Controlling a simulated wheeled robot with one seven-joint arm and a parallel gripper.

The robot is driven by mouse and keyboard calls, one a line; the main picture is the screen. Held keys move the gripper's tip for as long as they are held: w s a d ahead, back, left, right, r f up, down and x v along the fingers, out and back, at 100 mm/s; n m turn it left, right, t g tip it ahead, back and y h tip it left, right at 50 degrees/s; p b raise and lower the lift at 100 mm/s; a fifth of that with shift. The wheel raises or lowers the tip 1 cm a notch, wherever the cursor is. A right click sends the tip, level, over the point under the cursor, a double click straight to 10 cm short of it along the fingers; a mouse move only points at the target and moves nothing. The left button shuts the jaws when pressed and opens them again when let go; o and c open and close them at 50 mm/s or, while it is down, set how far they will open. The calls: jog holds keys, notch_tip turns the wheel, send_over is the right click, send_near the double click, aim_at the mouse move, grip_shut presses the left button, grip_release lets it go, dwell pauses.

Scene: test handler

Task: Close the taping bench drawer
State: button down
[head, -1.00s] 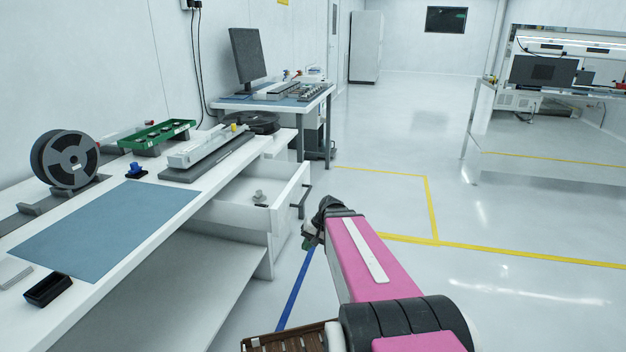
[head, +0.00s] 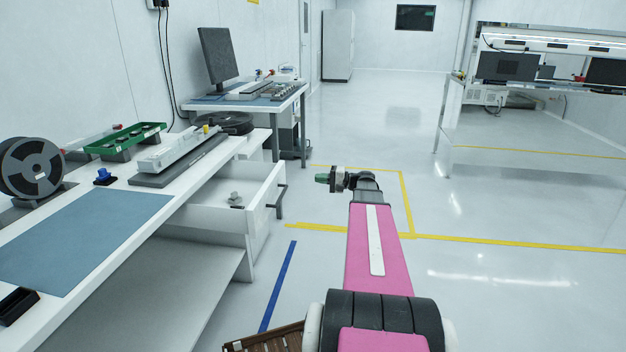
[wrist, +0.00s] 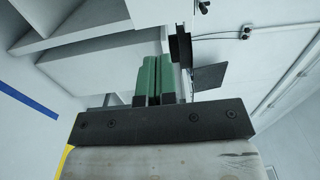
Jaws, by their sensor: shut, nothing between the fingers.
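The taping bench drawer (head: 222,221) is pulled out from under the bench top, with a dark handle (head: 277,202) on its front and a small grey item (head: 234,199) inside. My gripper (head: 322,178) is in the air to the right of the drawer front, apart from it, pointing left toward the bench. In the wrist view its green fingers (wrist: 148,80) are together with nothing held between them. White and grey bench surfaces (wrist: 100,63) show beyond the fingers, tilted in that view; I cannot tell which one is the drawer.
The taping bench (head: 175,205) carries a blue mat (head: 85,235), a reel (head: 30,168), a green tray (head: 125,140) and a long white fixture (head: 180,150). A second bench (head: 250,100) with a monitor stands behind. Floor right of the drawer is clear.

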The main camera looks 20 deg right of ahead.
aim_at(284, 175)
jog(key=x, duration=1.2)
jog(key=shift+a, duration=0.1)
jog(key=x, duration=2.3)
